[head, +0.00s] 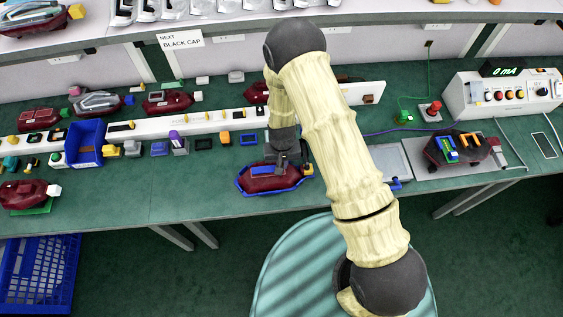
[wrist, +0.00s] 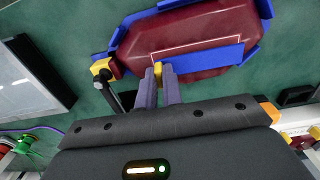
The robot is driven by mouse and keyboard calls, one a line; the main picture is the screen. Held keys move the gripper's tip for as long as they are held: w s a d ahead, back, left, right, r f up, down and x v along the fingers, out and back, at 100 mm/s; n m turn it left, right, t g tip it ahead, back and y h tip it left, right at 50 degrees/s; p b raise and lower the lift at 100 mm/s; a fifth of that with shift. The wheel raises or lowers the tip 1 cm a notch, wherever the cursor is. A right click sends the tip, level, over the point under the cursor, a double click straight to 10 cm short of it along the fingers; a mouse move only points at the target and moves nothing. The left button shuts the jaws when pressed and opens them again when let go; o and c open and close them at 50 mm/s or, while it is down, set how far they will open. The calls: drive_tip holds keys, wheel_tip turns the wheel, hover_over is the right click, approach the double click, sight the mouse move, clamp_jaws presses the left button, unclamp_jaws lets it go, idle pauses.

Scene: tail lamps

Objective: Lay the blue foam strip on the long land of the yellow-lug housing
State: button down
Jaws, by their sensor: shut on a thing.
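The dark red housing (head: 272,182) sits in a blue cradle (head: 240,187) on the bench. Its yellow lug (head: 308,170) is at its right end and shows at the left in the wrist view (wrist: 101,68). The blue foam strip (wrist: 208,60) lies along a pale outlined band on the housing's upper face; I cannot tell whether it touches all along. It also shows in the head view (head: 261,171). My gripper (wrist: 158,80) is shut at the strip's left end, with a small yellow piece between its fingertips. The fingers hide part of that end.
A blue bin (head: 85,143) and several small parts stand along a white rail to the left. A grey plate (head: 378,163) lies to the right, near another dark housing (head: 462,150) and a control box (head: 510,93). Green bench shows left of the cradle.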

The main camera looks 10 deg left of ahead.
drive_tip(key=shift+f+b, duration=0.35)
drive_tip(key=shift+f, duration=0.25)
drive_tip(key=c, duration=1.5)
unclamp_jaws()
drive_tip(key=shift+r, duration=0.15)
drive_tip(key=shift+r+b, duration=1.35)
drive_tip(key=shift+r, duration=7.25)
drive_tip(key=shift+d, duration=0.1)
